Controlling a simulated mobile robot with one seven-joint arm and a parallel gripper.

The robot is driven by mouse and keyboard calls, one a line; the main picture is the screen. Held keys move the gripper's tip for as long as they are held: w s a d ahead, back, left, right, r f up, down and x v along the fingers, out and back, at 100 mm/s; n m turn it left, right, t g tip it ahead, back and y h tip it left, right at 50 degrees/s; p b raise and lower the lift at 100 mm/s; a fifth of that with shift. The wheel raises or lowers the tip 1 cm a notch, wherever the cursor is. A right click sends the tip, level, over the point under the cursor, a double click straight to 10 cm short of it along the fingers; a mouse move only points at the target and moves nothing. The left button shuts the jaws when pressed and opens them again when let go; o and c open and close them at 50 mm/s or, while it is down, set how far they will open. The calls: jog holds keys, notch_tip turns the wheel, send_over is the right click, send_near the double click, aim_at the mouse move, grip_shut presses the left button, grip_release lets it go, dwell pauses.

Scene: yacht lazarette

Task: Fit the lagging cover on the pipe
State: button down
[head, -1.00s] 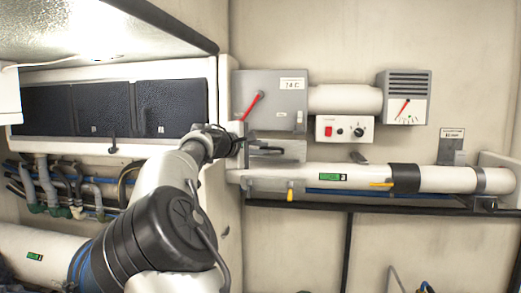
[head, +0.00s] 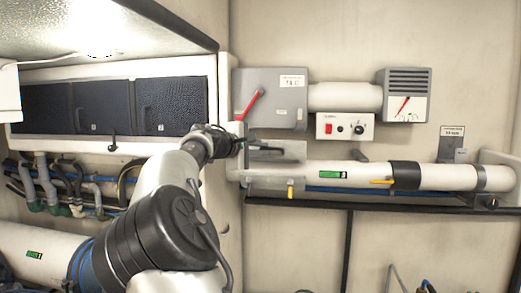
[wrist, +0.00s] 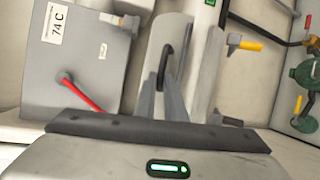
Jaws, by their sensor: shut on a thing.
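The lagging cover (head: 293,151) is a short grey shell at the left end of the white pipe (head: 350,173). In the wrist view the cover (wrist: 172,32) is a pale curved piece with a black handle, beside the pipe (wrist: 207,65). My gripper (head: 266,148) is shut on the cover at its handle; its two grey fingers (wrist: 163,92) show in the wrist view. The cover overlaps the pipe in the head view. I cannot tell whether it touches or is seated.
A grey box with a red lever (head: 270,98) is just above the cover. A yellow lever (head: 290,190) hangs below the pipe. A black band (head: 405,176) wraps the pipe farther right. A switch box (head: 345,127) is above. A dark rail (head: 400,207) runs beneath.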

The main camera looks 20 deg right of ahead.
jog(key=shift+f+b, duration=2)
jog(key=shift+f, duration=0.05)
dwell(1.2)
jog(key=c, duration=1.7)
grip_release()
jog(key=shift+c, duration=0.2)
jog(key=shift+f, duration=0.2)
jog(key=b+v, duration=0.3)
jog(key=v, duration=1.4)
jog(key=shift+s+a+b, duration=0.15)
jog(key=shift+s+b, duration=0.05)
jog(key=shift+b, duration=0.1)
jog(key=shift+r, duration=0.1)
